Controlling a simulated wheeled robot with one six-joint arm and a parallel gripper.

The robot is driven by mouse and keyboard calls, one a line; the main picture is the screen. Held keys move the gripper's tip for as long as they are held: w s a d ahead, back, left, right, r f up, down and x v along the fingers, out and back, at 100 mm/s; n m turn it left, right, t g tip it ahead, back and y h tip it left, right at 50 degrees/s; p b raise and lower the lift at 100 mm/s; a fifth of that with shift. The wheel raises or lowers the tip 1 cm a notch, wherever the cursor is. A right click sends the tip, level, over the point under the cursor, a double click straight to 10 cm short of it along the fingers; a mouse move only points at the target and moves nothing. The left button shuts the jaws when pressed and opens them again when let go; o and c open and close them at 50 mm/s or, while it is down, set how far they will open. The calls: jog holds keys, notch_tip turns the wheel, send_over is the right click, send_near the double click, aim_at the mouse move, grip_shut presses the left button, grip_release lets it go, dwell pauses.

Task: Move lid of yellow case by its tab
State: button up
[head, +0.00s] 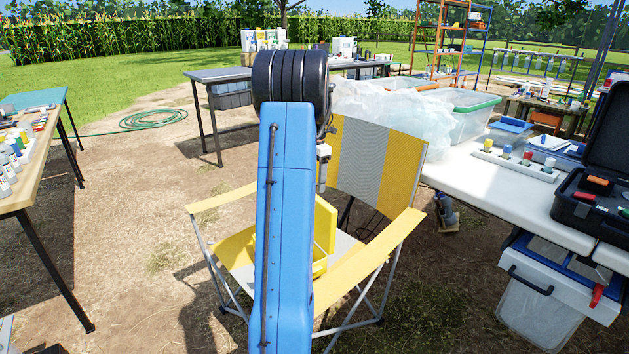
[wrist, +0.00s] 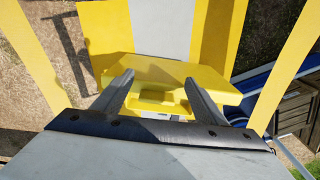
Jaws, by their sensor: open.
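The yellow case (head: 320,263) sits on the seat of a folding chair, partly hidden behind my blue arm in the head view. Its lid (head: 326,224) stands raised above the case body. In the wrist view the lid (wrist: 170,70) is a broad yellow panel beyond my fingers, and the case body (wrist: 152,107) shows between them. My gripper (wrist: 159,78) is open, with its two dark fingers apart and pointing at the lid. Nothing is held. I cannot make out the tab clearly, nor whether a finger touches the lid.
The yellow and grey folding chair (head: 377,150) has armrests on both sides of the case. A white table (head: 470,186) with an open black case (head: 596,195) stands at right. A wooden table (head: 28,188) stands at left. Bare ground lies between it and the chair.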

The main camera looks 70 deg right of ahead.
notch_tip(320, 180, up, 17)
jog(key=shift+s+d+r, duration=0.15)
jog(key=shift+d+r, duration=0.05)
jog(key=shift+d, duration=0.1)
dwell(0.3)
dwell(0.5)
jog(key=w+a+r+m+h, duration=0.1)
jog(key=w+a, duration=0.4)
jog(key=a, duration=0.3)
jog(key=w+a+r+m, duration=0.1)
jog(key=w+a+r, duration=0.1)
jog(key=w+a, duration=0.55)
jog(key=w+a+m+t, duration=0.1)
jog(key=w+a+m, duration=0.15)
jog(key=a, duration=1.85)
jog(key=s+a+f+m+t, duration=0.1)
jog(key=s+a+f+m, duration=0.15)
jog(key=a, duration=0.65)
jog(key=s+a+f+m+t, duration=0.1)
jog(key=s+a+f, duration=0.2)
jog(key=a, duration=0.7)
jog(key=s+a+f+m+t, duration=0.1)
jog(key=s+a+f+m, duration=0.2)
jog(key=s+a+f, duration=0.6)
jog(key=shift+s+a+t+y, duration=0.3)
jog(key=shift+a, duration=0.8)
